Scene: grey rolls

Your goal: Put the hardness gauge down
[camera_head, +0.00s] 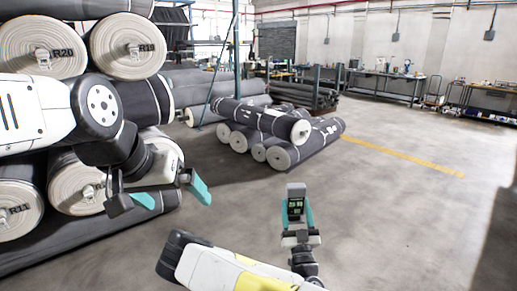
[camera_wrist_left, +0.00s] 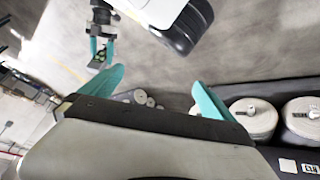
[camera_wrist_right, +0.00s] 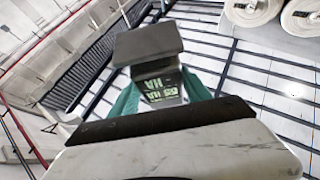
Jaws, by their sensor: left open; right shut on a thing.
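The hardness gauge (camera_head: 295,203) is a small grey device with a lit green display. My right gripper (camera_head: 296,222) is shut on it, with a teal finger on each side, and holds it upright over the open floor. The gauge also shows between the fingers in the right wrist view (camera_wrist_right: 158,75), display facing the camera. My left gripper (camera_head: 160,200) is open and empty, in front of the stacked rolls at the left. Its spread teal fingers show in the left wrist view (camera_wrist_left: 155,97).
Large grey rolls with labelled ends, such as R19 (camera_head: 128,47) and R20 (camera_head: 40,48), are stacked at the left. A lower pile of rolls (camera_head: 290,130) lies on the floor in the middle. Workbenches (camera_head: 385,85) line the back wall. The floor (camera_head: 400,210) at the right is clear.

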